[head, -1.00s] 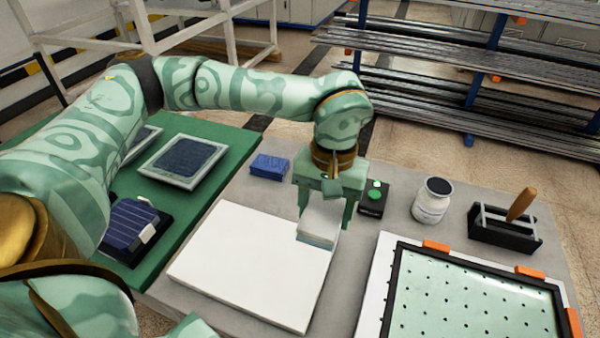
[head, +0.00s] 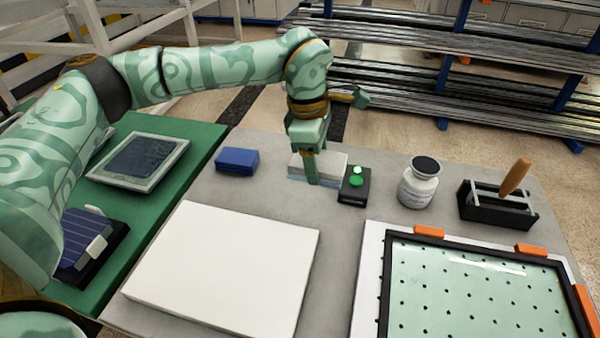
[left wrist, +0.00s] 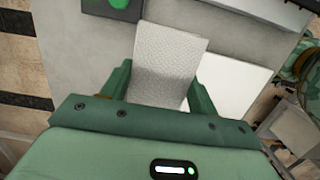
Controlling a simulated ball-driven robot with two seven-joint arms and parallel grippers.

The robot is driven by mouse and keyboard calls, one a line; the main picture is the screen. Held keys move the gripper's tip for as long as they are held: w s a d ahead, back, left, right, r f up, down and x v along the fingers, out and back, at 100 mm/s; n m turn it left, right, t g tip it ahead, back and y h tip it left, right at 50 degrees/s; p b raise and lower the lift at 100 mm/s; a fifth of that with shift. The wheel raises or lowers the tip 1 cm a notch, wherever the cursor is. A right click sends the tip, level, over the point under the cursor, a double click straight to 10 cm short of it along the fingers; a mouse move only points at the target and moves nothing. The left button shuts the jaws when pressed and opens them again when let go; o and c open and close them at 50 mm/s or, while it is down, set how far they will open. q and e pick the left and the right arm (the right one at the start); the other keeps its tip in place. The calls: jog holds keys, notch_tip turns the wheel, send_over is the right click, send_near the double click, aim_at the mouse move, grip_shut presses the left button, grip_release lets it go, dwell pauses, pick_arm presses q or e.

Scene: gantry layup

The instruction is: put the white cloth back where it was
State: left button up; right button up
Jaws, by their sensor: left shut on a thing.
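The white cloth (head: 333,163) is a folded pad with a pale bluish lower edge, at the back of the grey table between the blue block and the black button box. My left gripper (head: 314,182) comes down on it from above and is shut on it, hiding part of it. In the left wrist view the textured cloth (left wrist: 170,62) lies between the two fingers. It is at or just above the table surface; I cannot tell if it touches. My right gripper is not in view.
A large white slab (head: 225,268) lies in front. Nearby are the blue block (head: 237,160), the button box (head: 354,186) with a green light, a white jar (head: 418,184), a black holder with a wooden handle (head: 498,206) and a black-framed perforated panel (head: 393,300). Grey table (head: 335,235) shows between them.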

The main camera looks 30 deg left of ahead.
pick_arm(q)
jog(key=w+a+f+b, duration=0.6)
jog(key=w+a+f, duration=0.3)
jog(key=shift+w+f+b, duration=0.1)
jog(key=shift+w+b, duration=0.05)
jog(key=shift+b, duration=0.2)
jog(key=shift+w+f, duration=0.1)
jog(key=shift+f, duration=0.05)
jog(key=f+b, duration=0.1)
jog(key=f, duration=0.1)
jog(key=f+b, duration=0.1)
jog(key=f, duration=0.1)
jog(key=shift+w+a+b, duration=0.15)
jog(key=shift+a+b, duration=0.1)
jog(key=shift+b, duration=0.1)
jog(key=shift+r, duration=0.1)
jog(key=shift+c, duration=0.3)
jog(key=shift+r, duration=0.2)
jog(key=shift+f, duration=0.1)
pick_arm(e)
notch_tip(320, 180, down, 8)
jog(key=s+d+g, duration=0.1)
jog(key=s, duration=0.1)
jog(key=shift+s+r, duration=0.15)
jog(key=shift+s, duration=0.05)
pick_arm(q)
jog(key=o, duration=0.9)
jog(key=shift+f, duration=0.1)
jog(key=shift+o, duration=0.2)
